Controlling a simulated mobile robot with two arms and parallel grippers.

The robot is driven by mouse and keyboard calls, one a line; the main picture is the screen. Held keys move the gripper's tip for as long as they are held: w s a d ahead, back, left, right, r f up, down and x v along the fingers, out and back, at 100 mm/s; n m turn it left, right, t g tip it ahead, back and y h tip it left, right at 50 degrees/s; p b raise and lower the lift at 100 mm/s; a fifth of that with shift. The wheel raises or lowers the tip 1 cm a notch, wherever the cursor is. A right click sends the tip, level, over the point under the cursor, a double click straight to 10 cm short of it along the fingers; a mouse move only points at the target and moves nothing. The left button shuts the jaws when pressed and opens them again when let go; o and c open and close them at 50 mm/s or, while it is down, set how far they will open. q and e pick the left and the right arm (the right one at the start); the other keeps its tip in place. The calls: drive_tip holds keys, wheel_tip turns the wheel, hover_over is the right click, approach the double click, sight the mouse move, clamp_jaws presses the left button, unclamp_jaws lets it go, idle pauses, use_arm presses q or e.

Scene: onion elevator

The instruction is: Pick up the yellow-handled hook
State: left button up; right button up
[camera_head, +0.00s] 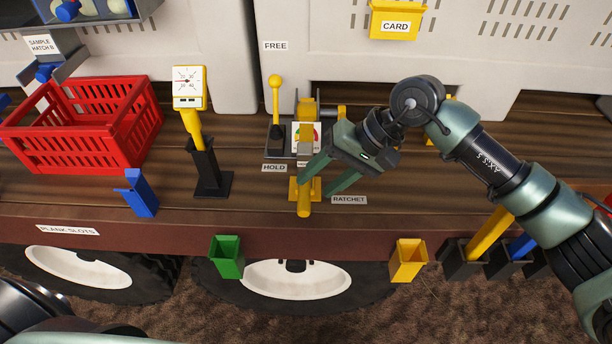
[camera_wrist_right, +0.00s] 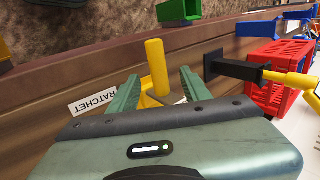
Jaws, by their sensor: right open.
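My right gripper (camera_head: 317,181) is open over the plank deck, its fingers pointing down toward the front edge. A yellow upright handle (camera_head: 304,207) stands by its fingertips, near the HOLD and RATCHET labels. In the right wrist view this yellow handle (camera_wrist_right: 156,66) shows between the two open green fingers (camera_wrist_right: 158,82), with a visible gap on each side. Its lower end is partly hidden by the gripper, and I cannot see a hook shape on it. Another yellow handle (camera_head: 490,233) stands in a dark socket at the right. My left gripper is not in view.
A red basket (camera_head: 85,145) and a yellow gauge (camera_head: 190,90) in a black stand (camera_head: 208,170) are at the left. A yellow-knobbed lever (camera_head: 276,100) stands behind the gripper. Green (camera_head: 227,257) and yellow (camera_head: 408,260) holders hang on the deck's front edge.

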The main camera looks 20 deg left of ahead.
sight(308, 193)
drive_tip(key=shift+s+a+f+p, duration=0.2)
drive_tip(key=shift+a+f+p, duration=0.05)
drive_tip(key=shift+a+p, duration=0.1)
drive_tip(key=p+x, duration=0.3)
drive_tip(key=x, duration=0.1)
drive_tip(key=shift+d+f, duration=0.2)
drive_tip(key=shift+a+f, duration=0.2)
drive_tip(key=shift+f, duration=0.15)
clamp_jaws()
